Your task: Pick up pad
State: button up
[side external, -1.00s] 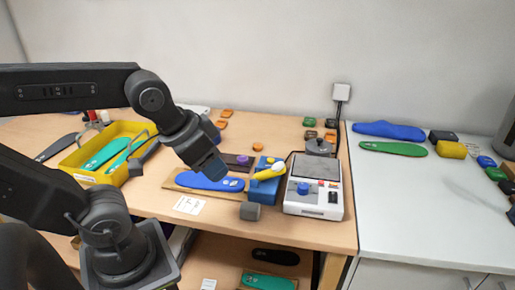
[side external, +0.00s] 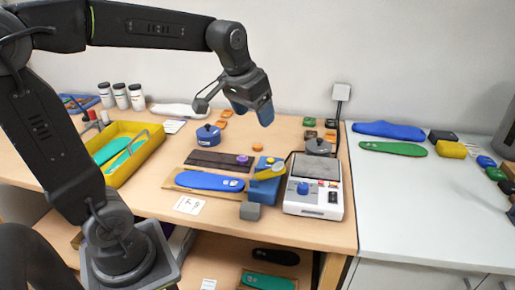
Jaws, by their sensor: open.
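My gripper (side external: 253,109) has blue fingertips and is open and empty. It hangs high above the back of the wooden table, against the wall in the picture. Several small pads lie on the table: orange ones (side external: 227,113) at the back, one orange one (side external: 257,148) nearer the middle, and a dark grey block (side external: 250,211) near the front edge. Which of these is the task's pad I cannot tell. A blue insole (side external: 208,181) lies on a thin wooden board, left of a blue block (side external: 263,191) with a yellow piece on it.
A white machine (side external: 313,206) stands at the table's right, with a grey round pot (side external: 318,147) behind. A white table (side external: 430,200) adjoins at right.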

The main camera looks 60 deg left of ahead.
jog(key=w+a+f+n+g, duration=0.1)
jog(key=w+a+f+n, duration=0.15)
jog(key=w+a, duration=0.75)
jog(key=n+g, duration=0.2)
send_near(257, 145)
notch_tip(257, 145, down, 3)
jog(key=shift+w+a+r, duration=0.15)
jog(key=shift+w, duration=0.05)
jog(key=shift+w+f, duration=0.1)
jog(key=shift+f, duration=1.5)
jog(key=shift+w+f, duration=0.15)
jog(key=shift+f, duration=1.4)
jog(key=shift+c, duration=0.5)
jog(key=c, duration=0.9)
